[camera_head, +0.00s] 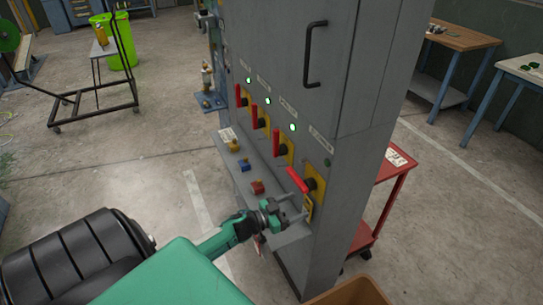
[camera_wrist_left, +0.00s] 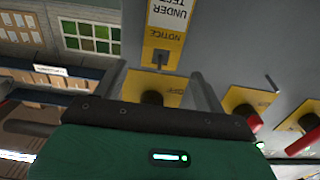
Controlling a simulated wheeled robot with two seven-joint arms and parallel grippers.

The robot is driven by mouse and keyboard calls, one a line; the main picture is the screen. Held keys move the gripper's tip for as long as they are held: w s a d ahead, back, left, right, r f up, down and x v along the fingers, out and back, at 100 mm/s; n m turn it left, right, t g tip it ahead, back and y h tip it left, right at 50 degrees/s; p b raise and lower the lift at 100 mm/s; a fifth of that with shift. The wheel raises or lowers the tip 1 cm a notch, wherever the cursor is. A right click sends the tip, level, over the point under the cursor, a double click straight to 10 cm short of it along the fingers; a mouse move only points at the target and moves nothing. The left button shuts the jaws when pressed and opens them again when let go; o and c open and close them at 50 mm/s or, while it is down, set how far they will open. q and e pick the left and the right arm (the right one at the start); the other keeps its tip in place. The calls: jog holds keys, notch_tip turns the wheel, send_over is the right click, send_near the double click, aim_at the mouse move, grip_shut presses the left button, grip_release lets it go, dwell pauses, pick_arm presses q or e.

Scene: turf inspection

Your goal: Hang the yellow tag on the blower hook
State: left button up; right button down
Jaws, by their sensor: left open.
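The yellow tag (camera_head: 308,207) is at the grey cabinet front, just below the rightmost switch (camera_head: 311,184), whose red handle is tilted. In the left wrist view the tag (camera_wrist_left: 166,32) appears upside down, with "NOTICE" and "UNDER TEST" readable. A small dark hook (camera_wrist_left: 160,58) shows at its top end, and the tag looks hung on it. My left gripper (camera_head: 297,205) is open in front of the tag's top end. In the wrist view its two fingers (camera_wrist_left: 162,76) stand apart on either side, with nothing visible gripped. The label above this switch is too small to read.
Yellow (camera_head: 233,145), blue (camera_head: 243,165) and red (camera_head: 257,187) small items sit on the cabinet ledge (camera_head: 268,168). Several more red-handled switches line the panel. A red cart (camera_head: 396,164) stands right of the cabinet. A brown bin (camera_head: 350,292) is at the bottom.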

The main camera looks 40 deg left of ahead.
pick_arm(q)
jog(key=b+v, duration=0.1)
jog(key=v, duration=0.9)
jog(key=shift+s+a+b, duration=0.15)
jog(key=shift+s+b, duration=0.15)
jog(key=shift+b, duration=0.1)
